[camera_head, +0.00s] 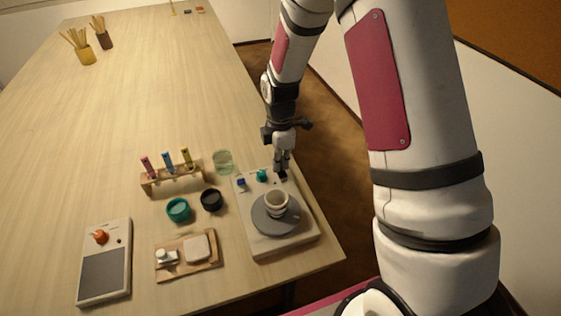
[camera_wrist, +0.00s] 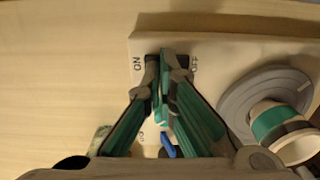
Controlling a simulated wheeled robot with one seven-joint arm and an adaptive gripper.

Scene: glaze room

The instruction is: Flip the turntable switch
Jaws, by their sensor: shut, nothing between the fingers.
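The turntable unit (camera_head: 255,240) is a pale box at the table's right edge. It has a grey disc (camera_head: 262,222) with a pale cup (camera_head: 277,200) on it. A dark switch (camera_head: 281,176) sits at the unit's far right corner; the wrist view shows its dark plate (camera_wrist: 151,72) between the ON and OFF labels. My gripper (camera_head: 282,165) points down at the switch, fingers shut and empty. In the wrist view, my fingertips (camera_wrist: 161,62) cover most of the switch. I cannot tell whether they touch it or which way it is set.
A teal knob (camera_head: 262,175) and a blue control (camera_head: 241,183) sit left of the switch. A rack of coloured vials (camera_head: 175,178), a clear glass (camera_head: 223,161) and teal (camera_head: 178,209) and dark jars (camera_head: 211,199) stand left of the unit. The far table is mostly clear.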

